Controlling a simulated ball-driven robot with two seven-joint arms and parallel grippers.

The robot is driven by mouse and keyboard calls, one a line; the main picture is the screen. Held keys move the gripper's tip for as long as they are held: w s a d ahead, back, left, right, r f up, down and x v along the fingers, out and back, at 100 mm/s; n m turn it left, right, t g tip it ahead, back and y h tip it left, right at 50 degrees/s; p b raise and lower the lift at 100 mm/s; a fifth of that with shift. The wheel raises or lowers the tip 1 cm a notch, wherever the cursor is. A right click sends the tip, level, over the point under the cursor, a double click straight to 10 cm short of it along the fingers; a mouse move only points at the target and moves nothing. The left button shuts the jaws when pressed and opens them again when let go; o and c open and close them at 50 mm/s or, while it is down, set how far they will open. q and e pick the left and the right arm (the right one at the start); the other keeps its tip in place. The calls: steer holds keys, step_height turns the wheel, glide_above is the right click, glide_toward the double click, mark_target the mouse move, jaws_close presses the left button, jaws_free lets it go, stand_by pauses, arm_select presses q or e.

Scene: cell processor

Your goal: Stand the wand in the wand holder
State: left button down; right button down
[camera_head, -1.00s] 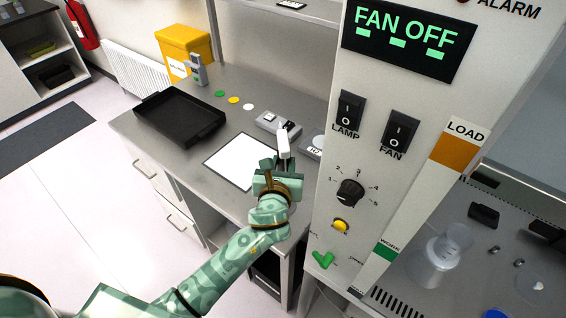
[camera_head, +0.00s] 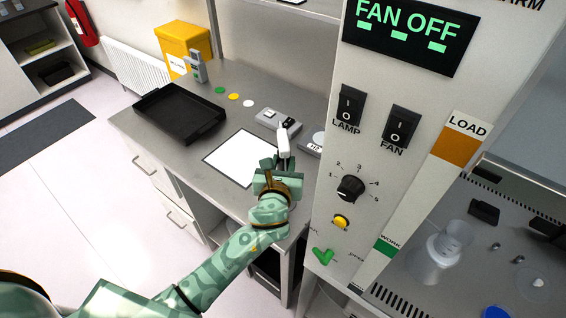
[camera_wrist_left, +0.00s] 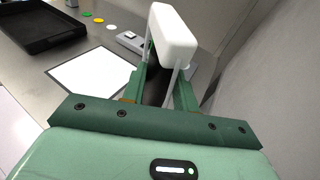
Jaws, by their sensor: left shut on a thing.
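My left gripper (camera_head: 280,163) is shut on a white, block-headed thing, which I take to be the wand (camera_head: 284,142). The wand stands up out of the jaws above the bench, near the cabinet's left edge. In the left wrist view, the wand's white head (camera_wrist_left: 174,35) rises beyond the fingers (camera_wrist_left: 158,85), with a dark part between them. Which thing is the wand holder I cannot tell; a small grey box (camera_head: 265,117) sits on the bench behind the wand. My right gripper is not in view.
A black tray (camera_head: 180,113) and a white sheet (camera_head: 236,158) lie on the bench. A grey upright device (camera_head: 198,70) stands near a yellow bin (camera_head: 184,45). Colored discs (camera_head: 233,97) lie behind. The cabinet panel (camera_head: 330,165) rises close on the right, beside a small labelled box (camera_head: 312,146).

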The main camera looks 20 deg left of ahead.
arm_select(q)
steer(key=shift+f, duration=0.3)
steer(key=c, duration=1)
jaws_free()
steer(key=v, duration=1.6)
steer(key=shift+s, duration=0.15)
steer(key=shift+r, duration=0.15)
